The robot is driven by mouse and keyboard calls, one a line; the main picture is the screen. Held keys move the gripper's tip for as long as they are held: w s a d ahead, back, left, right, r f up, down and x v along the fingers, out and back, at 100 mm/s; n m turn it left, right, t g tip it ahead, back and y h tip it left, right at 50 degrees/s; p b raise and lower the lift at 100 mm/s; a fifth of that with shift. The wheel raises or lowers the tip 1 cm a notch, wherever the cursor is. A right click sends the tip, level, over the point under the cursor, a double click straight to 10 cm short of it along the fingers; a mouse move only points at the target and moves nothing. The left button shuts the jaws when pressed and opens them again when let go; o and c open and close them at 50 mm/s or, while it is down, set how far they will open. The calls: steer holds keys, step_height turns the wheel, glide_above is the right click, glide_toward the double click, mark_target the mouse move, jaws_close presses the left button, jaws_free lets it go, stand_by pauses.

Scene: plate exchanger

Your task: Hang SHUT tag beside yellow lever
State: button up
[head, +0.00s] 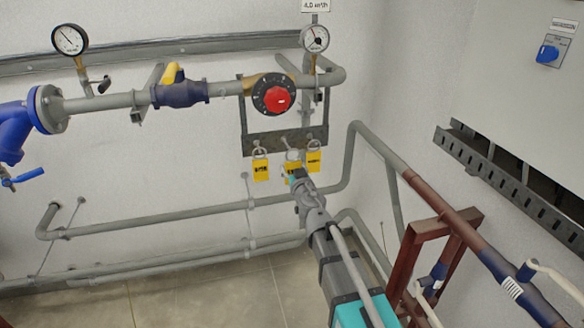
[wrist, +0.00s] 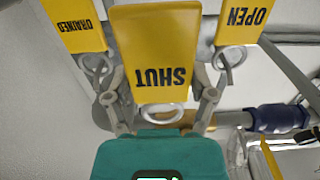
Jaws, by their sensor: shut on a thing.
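The yellow SHUT tag (wrist: 152,50) is between my gripper's fingers in the wrist view, upside down there, its pale ring (wrist: 162,114) visible. My gripper (head: 295,176) is shut on it at the hook plate (head: 262,142) in the head view, partly covering the tag. I cannot tell whether its ring is still on a hook. An OPEN tag (wrist: 245,20) and a DRAINED tag (wrist: 76,22) hang on either side of it. The yellow lever (head: 173,73) sits on a dark blue valve (head: 180,93), up and left of my gripper.
A red knob on a black dial (head: 273,95) is above the tags. Grey pipes (head: 150,218) run along the wall below. A brown frame (head: 432,255) and pipe stand at right. Two gauges (head: 69,39) rise above the upper pipe. Wall left of the plate is open.

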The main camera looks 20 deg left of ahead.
steer(key=shift+s+d, duration=0.4)
steer(key=shift+s, duration=0.2)
steer(key=shift+r, duration=0.1)
stand_by(0.8)
steer(key=s+a+r+m+h+p, duration=0.1)
steer(key=s+a+r+p, duration=0.3)
steer(key=s+r+p, duration=0.1)
steer(key=s+a+r+m+t+h+p, duration=0.1)
steer(key=s+a+r+p, duration=0.3)
steer(key=r+p, duration=0.4)
steer(key=s+a+r+m+t+h+p, duration=0.1)
steer(key=s+a+r+h+p, duration=0.1)
steer(key=s+r+p, duration=0.4)
steer(key=shift+a+r+p, duration=0.35)
steer(key=shift+a+p, duration=0.15)
steer(key=shift+a, duration=0.4)
steer(key=shift+w+a, duration=0.2)
steer(key=shift+w, duration=0.05)
steer(key=w+a+f+b, duration=0.1)
steer(key=w+a+b, duration=0.1)
steer(key=w+a, duration=0.3)
steer(key=shift+w+f, duration=0.4)
steer(key=shift+w, duration=1)
